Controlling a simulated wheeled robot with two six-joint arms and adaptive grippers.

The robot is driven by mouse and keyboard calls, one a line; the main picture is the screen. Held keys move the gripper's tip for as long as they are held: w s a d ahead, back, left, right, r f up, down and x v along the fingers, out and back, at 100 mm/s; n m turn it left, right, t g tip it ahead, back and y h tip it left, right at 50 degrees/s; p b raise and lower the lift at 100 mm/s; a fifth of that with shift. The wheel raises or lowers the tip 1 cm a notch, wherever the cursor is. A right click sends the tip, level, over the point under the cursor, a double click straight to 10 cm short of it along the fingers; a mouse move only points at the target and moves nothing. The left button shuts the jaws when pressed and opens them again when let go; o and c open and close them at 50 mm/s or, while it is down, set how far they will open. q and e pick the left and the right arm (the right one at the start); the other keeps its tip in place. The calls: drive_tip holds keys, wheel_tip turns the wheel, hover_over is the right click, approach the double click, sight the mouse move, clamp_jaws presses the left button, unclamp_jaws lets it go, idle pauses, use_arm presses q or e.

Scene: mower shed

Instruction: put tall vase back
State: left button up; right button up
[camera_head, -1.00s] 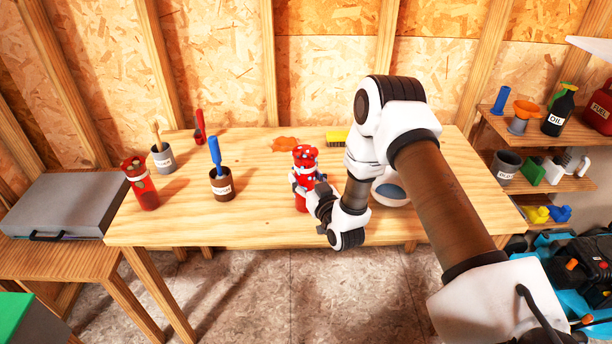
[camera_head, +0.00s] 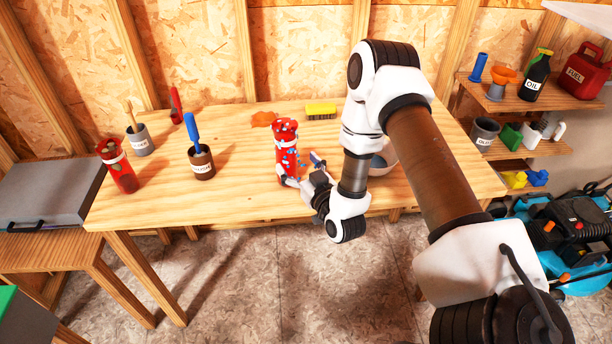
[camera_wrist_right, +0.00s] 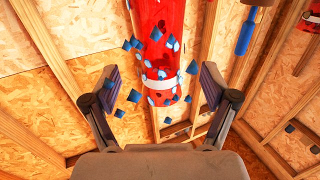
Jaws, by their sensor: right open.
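The tall red vase (camera_head: 286,138) has a white band and stands upright on the wooden workbench (camera_head: 245,195), near its front edge. Small blue and white marks show around it, and its foot is partly hidden by my gripper. My right gripper (camera_head: 304,172) is open at the vase's lower right side. In the right wrist view the red vase (camera_wrist_right: 160,25) lies between and beyond my open fingers (camera_wrist_right: 161,82); I cannot tell whether they touch it. A second red container (camera_head: 122,176) with a white band stands at the bench's left end. My left gripper is not in view.
A brown pot (camera_head: 202,165) with a blue-handled tool and a grey pot (camera_head: 141,143) stand left. A yellow brush (camera_head: 321,111) and an orange item (camera_head: 264,118) lie behind. A pale bowl (camera_head: 383,163) is partly hidden by my arm. Shelves (camera_head: 520,103) stand right.

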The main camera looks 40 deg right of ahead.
drive_tip(key=s+a+f+n+g+y, duration=0.1)
drive_tip(key=s+a+f+g+y, duration=0.1)
drive_tip(key=s+a+f+g, duration=0.45)
drive_tip(key=s+a+f+n+g+y, duration=0.1)
drive_tip(key=s+a+f+g+y, duration=0.2)
drive_tip(key=s+f, duration=0.6)
drive_tip(key=s+a+f+g+h, duration=0.1)
drive_tip(key=s+f+g, duration=0.2)
drive_tip(key=s, duration=0.4)
drive_tip(key=s+a+f+g+h, duration=0.1)
drive_tip(key=s+a+f+g, duration=0.1)
drive_tip(key=s+g, duration=0.3)
drive_tip(key=s+f, duration=0.1)
drive_tip(key=s, duration=0.2)
drive_tip(key=shift+s+a+f+m, duration=0.15)
drive_tip(key=shift+s+a+m, duration=0.1)
drive_tip(key=shift+s+m, duration=0.05)
